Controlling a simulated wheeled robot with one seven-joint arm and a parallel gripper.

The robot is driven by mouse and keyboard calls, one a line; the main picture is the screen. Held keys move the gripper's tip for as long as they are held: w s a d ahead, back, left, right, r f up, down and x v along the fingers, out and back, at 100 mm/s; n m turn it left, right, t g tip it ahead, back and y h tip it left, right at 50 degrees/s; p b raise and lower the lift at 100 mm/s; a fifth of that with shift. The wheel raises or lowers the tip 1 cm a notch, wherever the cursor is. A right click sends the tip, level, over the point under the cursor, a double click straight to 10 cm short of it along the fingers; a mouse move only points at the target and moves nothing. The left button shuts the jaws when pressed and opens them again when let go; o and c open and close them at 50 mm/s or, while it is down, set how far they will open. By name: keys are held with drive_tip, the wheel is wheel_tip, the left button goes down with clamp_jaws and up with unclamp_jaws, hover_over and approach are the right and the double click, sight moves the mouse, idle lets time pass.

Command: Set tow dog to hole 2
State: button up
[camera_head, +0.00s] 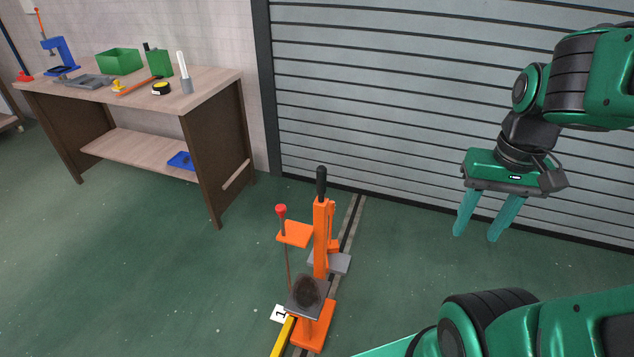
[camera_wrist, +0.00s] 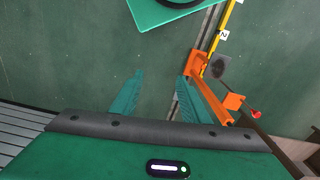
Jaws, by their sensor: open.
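An orange upright stand (camera_head: 319,240) with a black lever handle (camera_head: 321,182) stands on the floor at a track; it also shows in the wrist view (camera_wrist: 208,98). A red-knobbed pin (camera_head: 282,215) stands at its orange side plate (camera_head: 295,234). I cannot tell which part is the tow dog. A yellow bar (camera_head: 282,338) runs from its foot, with a white label "1" (camera_head: 280,314). In the wrist view a white label (camera_wrist: 224,35), perhaps "2", lies by the bar. No hole is clear. My gripper (camera_head: 476,236) is open, empty, pointing down, well right of the stand.
A wooden workbench (camera_head: 205,88) at the back left bears a green bin (camera_head: 118,61), a blue press (camera_head: 58,52) and small tools. A grey slatted shutter (camera_head: 400,90) closes the back. The green floor (camera_head: 150,270) is clear between bench and stand.

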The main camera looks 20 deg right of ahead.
drive_tip(key=w+a+f+n+t, duration=0.15)
drive_tip(key=w+n, duration=0.25)
drive_tip(key=w, duration=0.6)
drive_tip(key=w+a+n, duration=0.3)
drive_tip(key=w, duration=0.7)
drive_tip(key=n+t+y, duration=0.2)
drive_tip(key=n+y, duration=0.1)
drive_tip(key=n, duration=0.4)
approach(325, 169)
drive_tip(key=shift+g, duration=0.25)
drive_tip(key=x, duration=0.5)
drive_tip(key=shift+w+a+f, duration=0.15)
drive_tip(key=shift+w+f, duration=0.05)
drive_tip(key=x, duration=1)
drive_tip(key=shift+w+a+f, duration=0.1)
drive_tip(key=shift+w+f, duration=0.05)
drive_tip(key=shift+f, duration=0.1)
